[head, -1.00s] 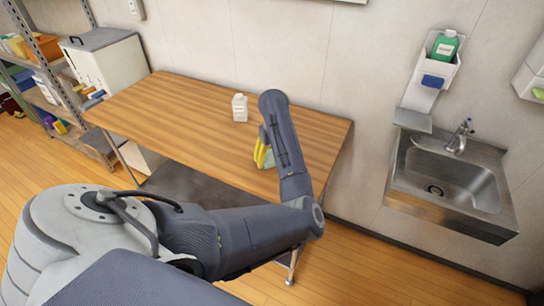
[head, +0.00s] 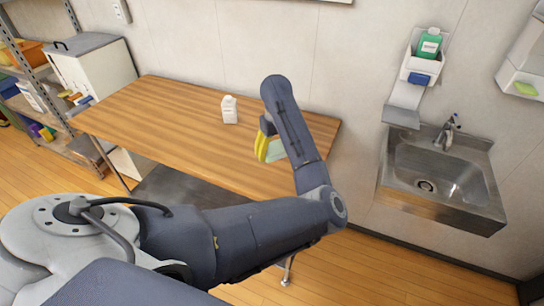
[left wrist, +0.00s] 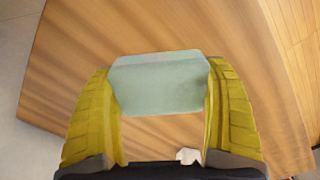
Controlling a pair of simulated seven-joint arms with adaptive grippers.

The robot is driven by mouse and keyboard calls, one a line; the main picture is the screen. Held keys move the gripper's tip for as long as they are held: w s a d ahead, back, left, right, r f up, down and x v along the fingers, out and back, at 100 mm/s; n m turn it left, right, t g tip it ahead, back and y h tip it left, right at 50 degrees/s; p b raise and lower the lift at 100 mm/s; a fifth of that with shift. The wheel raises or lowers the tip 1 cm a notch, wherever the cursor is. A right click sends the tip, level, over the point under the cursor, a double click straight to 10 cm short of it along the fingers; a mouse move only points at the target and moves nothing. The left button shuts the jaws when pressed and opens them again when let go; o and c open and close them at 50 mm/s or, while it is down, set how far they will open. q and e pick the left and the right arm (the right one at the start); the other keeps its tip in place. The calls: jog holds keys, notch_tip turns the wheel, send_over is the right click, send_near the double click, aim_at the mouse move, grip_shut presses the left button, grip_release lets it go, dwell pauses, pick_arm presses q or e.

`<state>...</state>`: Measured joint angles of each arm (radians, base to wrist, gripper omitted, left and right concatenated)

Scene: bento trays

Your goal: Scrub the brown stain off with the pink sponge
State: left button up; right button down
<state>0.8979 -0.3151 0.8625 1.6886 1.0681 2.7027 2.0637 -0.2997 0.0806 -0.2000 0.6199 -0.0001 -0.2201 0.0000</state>
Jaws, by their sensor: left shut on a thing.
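My left gripper (head: 266,146) has yellow fingers and is over the right part of the wooden table. It is shut on a pale grey-green block (left wrist: 160,84), which the left wrist view shows pinched between the two fingers. The block also shows beside the fingers in the head view (head: 276,151). The wood lies below it; whether the block touches the wood I cannot tell. I see no pink sponge and no brown stain in these frames; my left arm hides part of the table. My right gripper is not in view.
The wooden table (head: 165,115) bears a white bottle (head: 229,110) left of my gripper. A steel sink (head: 438,180) is on the right, below a wall caddy with a green bottle (head: 429,43) and blue sponge (head: 420,79). The table's left part is clear.

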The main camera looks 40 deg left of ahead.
pick_arm(q)
jog(key=shift+r, duration=1.2)
